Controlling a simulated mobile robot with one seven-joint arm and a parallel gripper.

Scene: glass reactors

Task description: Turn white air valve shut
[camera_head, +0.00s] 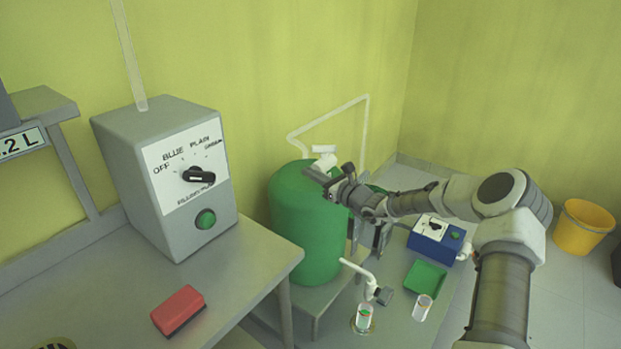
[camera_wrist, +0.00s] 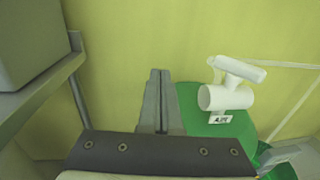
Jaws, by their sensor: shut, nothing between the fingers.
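The white air valve (camera_head: 324,160) sits on top of the green tank (camera_head: 298,215), with a T-shaped handle on a short round body. In the wrist view the valve (camera_wrist: 226,98) is right of my gripper, with its handle tilted and a small label below it. My gripper (camera_head: 312,172) is by the tank's top, close to the valve in the head view. In the wrist view my gripper (camera_wrist: 158,74) has its fingers together and holds nothing. The fingers are left of the valve and appear apart from it.
A grey control box (camera_head: 165,180) with a black knob and green button stands on the left table (camera_head: 225,290), near a red block (camera_head: 178,310). A thin white pipe (camera_head: 345,108) runs behind the tank. A blue box (camera_head: 436,240), green tray (camera_head: 426,276) and yellow bucket (camera_head: 583,229) are at right.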

